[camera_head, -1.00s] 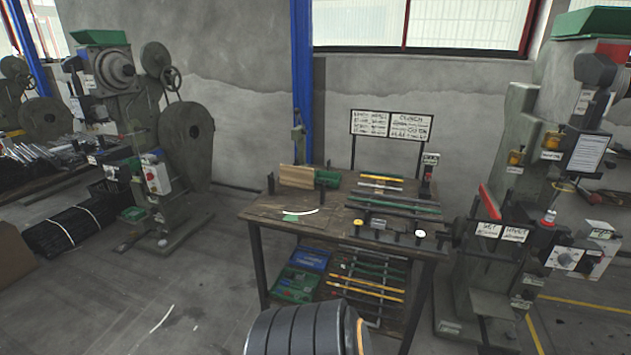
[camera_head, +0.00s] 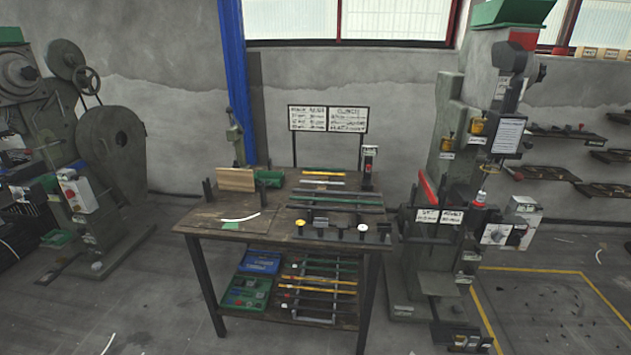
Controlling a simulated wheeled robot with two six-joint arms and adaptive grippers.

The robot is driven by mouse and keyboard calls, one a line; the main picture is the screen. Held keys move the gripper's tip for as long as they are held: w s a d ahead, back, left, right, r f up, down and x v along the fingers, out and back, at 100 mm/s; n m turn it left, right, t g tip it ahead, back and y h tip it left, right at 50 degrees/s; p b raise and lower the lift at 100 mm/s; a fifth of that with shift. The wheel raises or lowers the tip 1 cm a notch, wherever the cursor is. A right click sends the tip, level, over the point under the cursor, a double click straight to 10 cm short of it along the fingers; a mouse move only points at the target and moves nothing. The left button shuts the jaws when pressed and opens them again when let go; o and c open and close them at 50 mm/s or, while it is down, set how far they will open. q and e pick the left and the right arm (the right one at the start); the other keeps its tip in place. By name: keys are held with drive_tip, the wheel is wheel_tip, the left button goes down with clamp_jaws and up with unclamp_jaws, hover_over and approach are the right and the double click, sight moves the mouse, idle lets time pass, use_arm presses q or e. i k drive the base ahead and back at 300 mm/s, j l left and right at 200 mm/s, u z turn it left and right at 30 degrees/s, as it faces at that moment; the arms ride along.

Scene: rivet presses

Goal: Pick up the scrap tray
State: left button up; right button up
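I cannot tell for sure which thing is the scrap tray; no readable label marks it. On the lower shelf of the workbench, a blue tray (camera_head: 258,262) stands at the back left, with a green tray (camera_head: 245,293) in front of it. Both hold small items too small to make out. A dark flat part (camera_head: 436,284) sticks out low on the right press, and I cannot tell if it is a tray. Neither of my grippers is in view.
The wooden workbench (camera_head: 205,218) stands in the middle with rods, a board and fixtures on top. The right press (camera_head: 450,190) stands close to its right side, and another press (camera_head: 110,170) is at left. Yellow floor lines (camera_head: 525,268) run at right.

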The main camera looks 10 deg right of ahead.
sight(267, 181)
drive_tip(key=i+j+u, duration=0.25)
drive_tip(key=i+u, duration=0.15)
drive_tip(key=i+j+u, duration=0.15)
drive_tip(key=i+u, duration=0.65)
drive_tip(key=i+l+u, duration=0.15)
drive_tip(key=i+u, duration=0.7)
drive_tip(key=i, duration=0.9)
drive_tip(key=i+l+z, duration=0.1)
drive_tip(key=i+z, duration=0.15)
drive_tip(key=z, duration=0.2)
drive_tip(key=i+z, duration=0.25)
drive_tip(key=z, duration=0.15)
drive_tip(key=i+j+z, duration=0.1)
drive_tip(key=i+z, duration=0.15)
drive_tip(key=z, duration=0.2)
drive_tip(key=i+j+z, duration=0.2)
drive_tip(key=z, duration=0.25)
drive_tip(key=i, duration=0.05)
